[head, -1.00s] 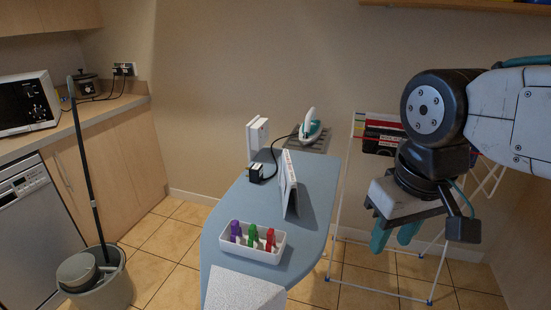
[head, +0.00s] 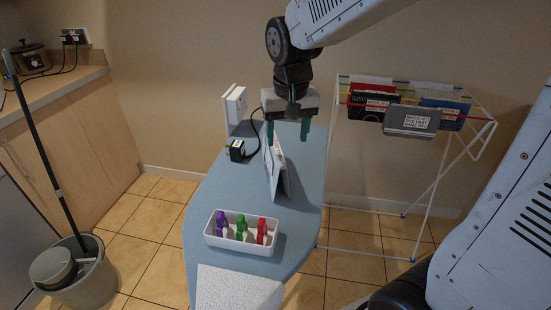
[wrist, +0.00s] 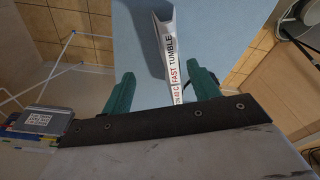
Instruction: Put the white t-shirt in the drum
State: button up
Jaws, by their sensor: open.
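A thin white folded piece with a printed label, which looks like the white t-shirt (head: 279,178), stands on edge on the blue ironing board (head: 215,187). In the wrist view the t-shirt (wrist: 163,45) shows its edge, with the words "FAST TUMBLE". My gripper (head: 288,133) is open above the far end of the t-shirt, its green fingers pointing down. In the wrist view my gripper (wrist: 162,92) has one finger on each side of the t-shirt's edge; I cannot tell any contact. No drum is clearly in view.
A white tray (head: 212,236) with purple, green and red pegs sits nearer on the board. A white textured block (head: 235,288) is at the near end. A black plug-like box (head: 237,150) is left of the t-shirt. A drying rack (head: 427,200) stands right, a mop bucket (head: 90,283) left.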

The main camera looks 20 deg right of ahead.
aim_at(275, 143)
jog(key=w+f, duration=0.2)
jog(key=w, duration=0.1)
jog(key=w+a+f, duration=0.1)
jog(key=shift+w, duration=0.3)
jog(key=shift+w+f, duration=0.2)
jog(key=shift+f, duration=0.1)
jog(key=f, duration=0.3)
jog(key=w+f, duration=0.1)
jog(key=f, duration=0.3)
jog(key=shift+w+d+f, duration=0.15)
jog(key=shift+w+d, duration=0.05)
jog(key=c, duration=1.2)
jog(key=shift+c, duration=0.2)
